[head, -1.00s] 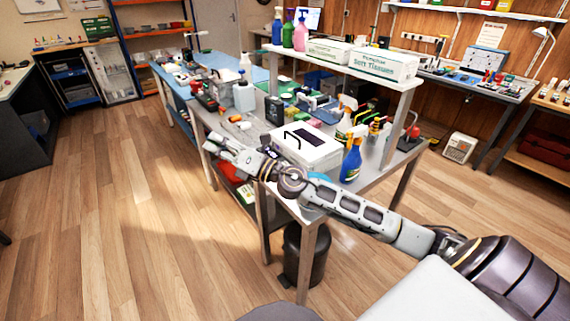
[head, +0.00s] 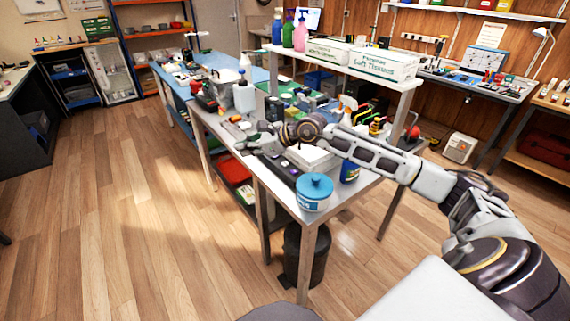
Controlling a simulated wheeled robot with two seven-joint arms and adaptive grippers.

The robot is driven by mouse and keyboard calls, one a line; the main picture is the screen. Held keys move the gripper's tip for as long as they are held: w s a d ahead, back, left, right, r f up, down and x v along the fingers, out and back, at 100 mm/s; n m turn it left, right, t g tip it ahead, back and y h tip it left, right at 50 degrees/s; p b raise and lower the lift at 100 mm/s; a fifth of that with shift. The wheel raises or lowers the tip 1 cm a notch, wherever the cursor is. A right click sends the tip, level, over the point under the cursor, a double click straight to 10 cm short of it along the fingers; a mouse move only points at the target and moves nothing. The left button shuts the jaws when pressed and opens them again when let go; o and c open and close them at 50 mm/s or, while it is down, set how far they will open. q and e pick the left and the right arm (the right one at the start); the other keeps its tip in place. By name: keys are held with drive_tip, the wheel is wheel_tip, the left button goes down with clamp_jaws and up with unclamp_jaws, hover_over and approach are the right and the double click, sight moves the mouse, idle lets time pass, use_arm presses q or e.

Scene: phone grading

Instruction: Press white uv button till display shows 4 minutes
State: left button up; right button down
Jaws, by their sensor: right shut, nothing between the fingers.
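A white box-shaped device (head: 318,158) stands on the workbench near its front end, mostly hidden behind my right arm. I cannot make out a white button or read a display on it. My right gripper (head: 243,147) is at the left of the device, above the bench's left edge. It is shut and empty. Whether it touches anything is too small to tell. My left gripper is not in view.
A blue-lidded tub (head: 315,187) stands at the bench's front corner. A shelf with tissue boxes (head: 384,63) rises behind. The wooden floor (head: 120,220) at left is clear.

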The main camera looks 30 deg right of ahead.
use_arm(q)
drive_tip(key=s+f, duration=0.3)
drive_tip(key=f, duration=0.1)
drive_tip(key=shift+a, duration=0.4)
use_arm(e)
drive_tip(key=w+d+n+h, duration=0.1)
drive_tip(key=d+h, duration=0.5)
drive_tip(key=d, duration=0.8)
drive_tip(key=shift+d+g, duration=0.2)
drive_tip(key=shift+g, duration=0.2)
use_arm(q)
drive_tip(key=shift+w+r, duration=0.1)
use_arm(e)
drive_tip(key=shift+w, duration=0.1)
drive_tip(key=b, duration=0.3)
hover_over(283, 164)
drive_tip(key=shift+f, duration=3.05)
drive_tip(key=shift+f+b, duration=0.7)
drive_tip(key=shift+f, duration=0.15)
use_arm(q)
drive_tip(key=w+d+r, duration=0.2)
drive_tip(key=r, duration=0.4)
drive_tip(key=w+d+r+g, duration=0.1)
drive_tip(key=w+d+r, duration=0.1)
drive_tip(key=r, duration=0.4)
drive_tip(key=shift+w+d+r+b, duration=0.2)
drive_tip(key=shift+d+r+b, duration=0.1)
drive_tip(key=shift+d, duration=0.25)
use_arm(e)
drive_tip(key=shift+f, duration=0.4)
